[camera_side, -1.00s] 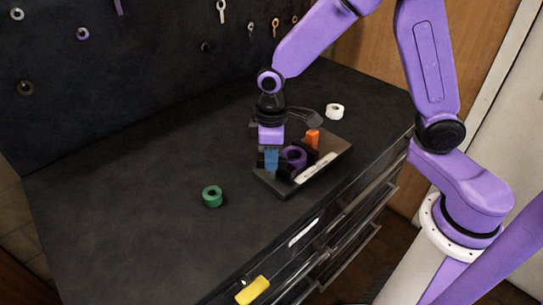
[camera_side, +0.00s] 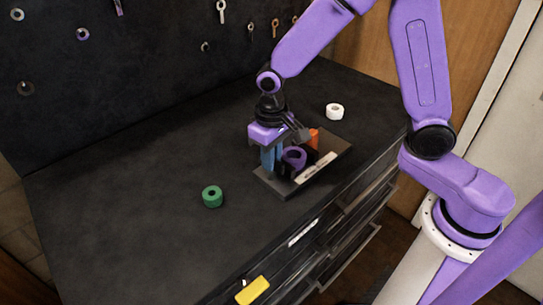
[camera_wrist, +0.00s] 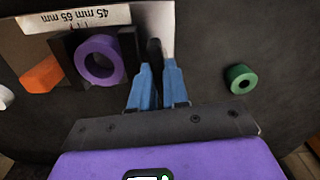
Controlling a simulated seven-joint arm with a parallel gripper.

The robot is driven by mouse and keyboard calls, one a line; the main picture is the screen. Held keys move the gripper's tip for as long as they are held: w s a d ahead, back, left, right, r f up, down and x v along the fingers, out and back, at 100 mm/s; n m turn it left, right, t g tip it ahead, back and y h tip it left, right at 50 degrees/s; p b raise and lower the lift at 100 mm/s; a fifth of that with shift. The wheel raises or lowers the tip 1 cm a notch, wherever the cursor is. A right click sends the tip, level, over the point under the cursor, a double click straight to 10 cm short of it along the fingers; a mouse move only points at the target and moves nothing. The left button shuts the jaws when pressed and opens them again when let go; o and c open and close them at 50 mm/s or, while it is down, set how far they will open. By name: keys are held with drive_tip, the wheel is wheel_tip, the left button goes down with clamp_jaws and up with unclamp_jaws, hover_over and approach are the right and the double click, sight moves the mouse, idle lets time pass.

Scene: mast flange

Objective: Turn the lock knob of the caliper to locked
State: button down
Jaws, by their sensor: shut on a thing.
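The caliper stands on a dark plate (camera_side: 338,150) with a pale label strip; "45 mm 65 mm" reads upside down on the label (camera_wrist: 78,18) in the wrist view. A purple ring (camera_wrist: 99,60) sits between the caliper's black jaws (camera_wrist: 68,62); the ring (camera_side: 294,157) also shows in the side view. The dark lock knob (camera_wrist: 153,52) is seen edge-on beside the jaws. My gripper (camera_wrist: 158,72) has its blue fingers shut on the knob, one on each side. In the side view my gripper (camera_side: 271,159) hides the knob.
An orange block (camera_side: 314,138) is at the plate's far side. A green ring (camera_side: 212,196) and a white ring (camera_side: 335,111) lie apart on the black bench top (camera_side: 120,190). A yellow piece (camera_side: 252,290) is at the front edge. The bench's left part is clear.

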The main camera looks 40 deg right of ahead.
drive_tip(key=m, duration=0.5)
drive_tip(key=shift+s+f+m, duration=0.1)
drive_tip(key=shift+f+m, duration=0.05)
drive_tip(key=shift+m, duration=0.15)
drive_tip(key=m, duration=0.4)
drive_tip(key=shift+m, duration=0.4)
drive_tip(key=c, duration=1.1)
unclamp_jaws()
drive_tip(key=shift+r, duration=0.35)
wheel_tip(320, 180, up, 17)
drive_tip(key=shift+f, duration=0.1)
